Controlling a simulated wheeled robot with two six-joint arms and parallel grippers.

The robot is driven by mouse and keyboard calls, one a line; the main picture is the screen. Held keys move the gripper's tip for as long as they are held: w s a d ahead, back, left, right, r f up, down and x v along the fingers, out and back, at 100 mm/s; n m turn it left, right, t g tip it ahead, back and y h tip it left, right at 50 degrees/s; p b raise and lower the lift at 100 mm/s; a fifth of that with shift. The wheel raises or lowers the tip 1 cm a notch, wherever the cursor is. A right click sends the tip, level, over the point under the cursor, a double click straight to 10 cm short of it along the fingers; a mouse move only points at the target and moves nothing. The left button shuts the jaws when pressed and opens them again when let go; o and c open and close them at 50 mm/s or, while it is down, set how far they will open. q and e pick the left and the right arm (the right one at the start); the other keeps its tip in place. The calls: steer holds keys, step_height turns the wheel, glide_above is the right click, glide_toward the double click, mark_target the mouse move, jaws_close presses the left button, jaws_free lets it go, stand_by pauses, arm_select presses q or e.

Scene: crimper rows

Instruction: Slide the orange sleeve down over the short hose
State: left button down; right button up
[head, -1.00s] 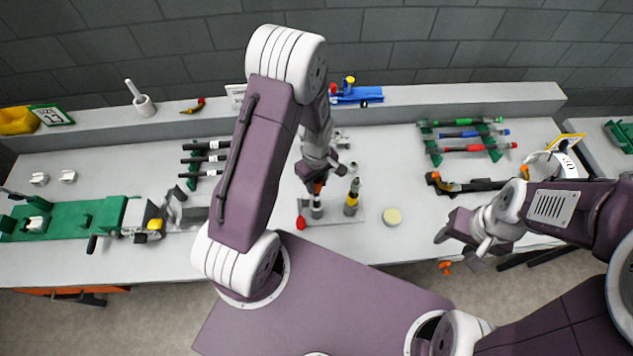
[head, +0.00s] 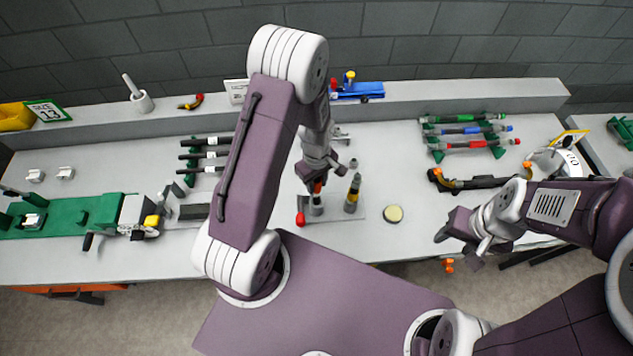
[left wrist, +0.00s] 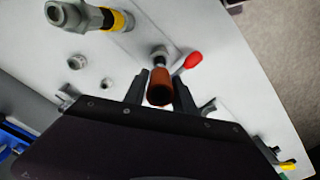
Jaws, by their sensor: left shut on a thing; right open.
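My left gripper (head: 318,181) is shut on the orange sleeve (left wrist: 160,90), which shows between its two fingers in the left wrist view. In the head view the sleeve (head: 316,187) is in line with and just above the short hose (head: 317,205), which stands upright on a light plate (head: 335,216). Whether the sleeve is around the hose top or only touching it, I cannot tell. In the left wrist view a grey fitting (left wrist: 159,55) shows beyond the sleeve. My right gripper (head: 462,240) is open and empty, near the bench's front edge.
A taller hose (head: 352,193) with a yellow band stands right of the short hose. A red-ended lever (head: 300,218) is at the plate's left. A round yellowish disc (head: 393,214) lies to the right. A green-based machine (head: 75,228) is at left; racked tools (head: 470,133) are at right.

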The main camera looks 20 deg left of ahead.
mark_target(316, 191)
arm_select(q)
steer(key=shift+f+b, duration=2.05)
steer(key=shift+f, duration=0.65)
steer(key=c, duration=0.9)
jaws_free()
step_height(316, 191, up, 9)
steer(key=shift+r+b, duration=0.1)
steer(key=shift+b, duration=0.4)
